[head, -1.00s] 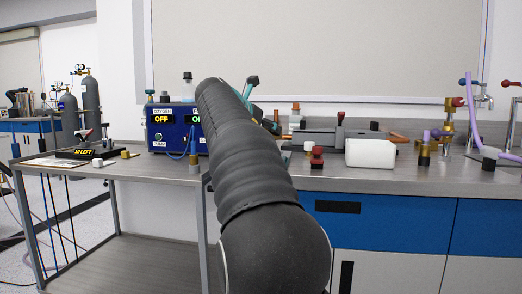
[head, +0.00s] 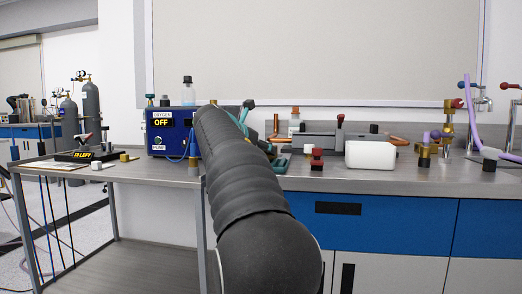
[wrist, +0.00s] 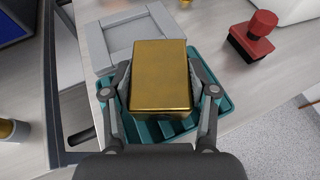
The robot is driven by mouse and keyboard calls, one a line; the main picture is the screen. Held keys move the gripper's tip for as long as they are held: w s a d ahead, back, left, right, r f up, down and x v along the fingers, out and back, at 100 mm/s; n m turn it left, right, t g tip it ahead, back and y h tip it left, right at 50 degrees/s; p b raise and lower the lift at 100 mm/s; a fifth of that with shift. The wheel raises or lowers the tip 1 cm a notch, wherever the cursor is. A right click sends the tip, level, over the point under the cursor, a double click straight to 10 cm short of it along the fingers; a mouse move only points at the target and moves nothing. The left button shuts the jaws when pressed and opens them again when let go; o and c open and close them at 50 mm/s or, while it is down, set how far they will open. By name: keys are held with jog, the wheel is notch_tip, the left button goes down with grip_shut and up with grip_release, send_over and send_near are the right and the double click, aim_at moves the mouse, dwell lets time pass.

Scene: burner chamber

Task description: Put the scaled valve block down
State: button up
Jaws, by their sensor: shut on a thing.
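The valve block (wrist: 160,75) is a brass-coloured rectangular block in the wrist view. My gripper (wrist: 163,88) is shut on it, with one finger on each side. The block is over a teal tray (wrist: 215,98) with slots, and it hides the tray's middle. I cannot tell whether the block touches the tray. In the head view my arm hides the gripper and the block; only part of the teal tray (head: 281,163) shows beside the arm.
A grey square frame (wrist: 100,48) lies beyond the tray. A red-handled stamp-like piece (wrist: 252,36) stands to the right. A white block (head: 370,155) and brass pieces (head: 424,157) stand farther right on the bench. A blue oxygen box (head: 172,135) stands left.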

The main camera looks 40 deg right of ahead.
jog(key=o, duration=1.4)
jog(key=shift+a+r, duration=0.15)
jog(key=shift+r, duration=0.05)
jog(key=p+v, duration=0.1)
jog(key=v, duration=1)
jog(key=shift+s+a+r, duration=0.15)
jog(key=shift+a+r, duration=0.05)
jog(key=shift+a, duration=0.15)
jog(key=s+a+f+m+y, duration=0.4)
jog(key=s+a+f+m, duration=0.3)
jog(key=f, duration=0.5)
jog(key=s+a+f+m+t+y, duration=0.1)
jog(key=s+a+f+m+y, duration=0.3)
jog(key=s+a+f+m, duration=0.3)
jog(key=s+a+f+m+y, duration=0.4)
jog(key=s+a+f+m, duration=0.3)
jog(key=s+a+f, duration=0.4)
jog(key=shift+s+a+f+m+y, duration=0.15)
jog(key=shift+s+f, duration=0.1)
jog(key=shift+f, duration=0.75)
jog(key=shift+s+a+f+m+y, duration=0.1)
jog(key=shift+s+f, duration=0.2)
jog(key=shift+f, duration=0.75)
jog(key=shift+s+a+f+m+y, duration=0.15)
jog(key=shift+s+f, duration=0.1)
jog(key=shift+f, duration=0.75)
